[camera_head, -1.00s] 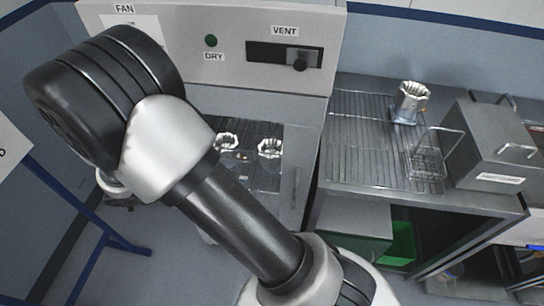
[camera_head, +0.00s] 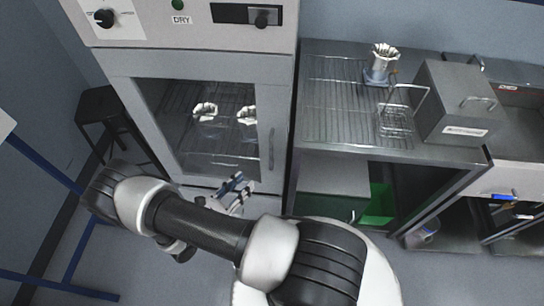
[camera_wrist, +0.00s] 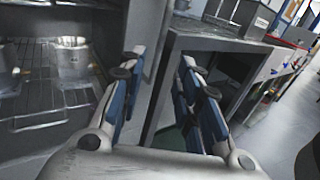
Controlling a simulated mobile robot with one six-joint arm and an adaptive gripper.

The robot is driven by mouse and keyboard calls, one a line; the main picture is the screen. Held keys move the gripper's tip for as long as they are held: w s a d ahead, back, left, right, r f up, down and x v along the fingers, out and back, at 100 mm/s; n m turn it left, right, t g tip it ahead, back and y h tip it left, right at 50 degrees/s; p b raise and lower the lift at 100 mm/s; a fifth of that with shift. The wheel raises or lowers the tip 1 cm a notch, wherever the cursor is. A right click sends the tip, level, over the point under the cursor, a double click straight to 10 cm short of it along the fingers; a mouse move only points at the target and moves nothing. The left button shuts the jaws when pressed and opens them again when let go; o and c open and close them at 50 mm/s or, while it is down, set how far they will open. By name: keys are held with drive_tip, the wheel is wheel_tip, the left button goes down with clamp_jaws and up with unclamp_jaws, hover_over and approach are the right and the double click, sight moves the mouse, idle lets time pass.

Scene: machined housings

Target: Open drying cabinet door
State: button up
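The drying cabinet (camera_head: 185,64) stands at the left of centre in the head view. Its glass-windowed door (camera_head: 150,120) looks shut, with a vertical handle (camera_head: 271,148) on the right side. Pale machined housings (camera_head: 205,111) sit on wire racks behind the glass. One housing also shows in the wrist view (camera_wrist: 72,62). My gripper (camera_head: 237,187) is low in front of the door's bottom right part, below and left of the handle. In the wrist view its blue-padded fingers (camera_wrist: 162,65) are spread, with nothing seen held. I cannot make out the handle there.
A metal bench (camera_head: 340,140) adjoins the cabinet on the right, holding a housing (camera_head: 381,65), a wire basket (camera_head: 396,122) and a grey box (camera_head: 452,105). Its edge is close to my gripper's right. A dark stool (camera_head: 105,108) and blue frame (camera_head: 68,275) stand left.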

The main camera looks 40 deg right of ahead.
hover_over(271, 168)
drive_tip(key=shift+w+d+b, duration=0.2)
drive_tip(key=shift+d+b, duration=0.1)
drive_tip(key=shift+b, duration=0.1)
drive_tip(key=shift+c, duration=0.3)
clamp_jaws()
idle(0.4)
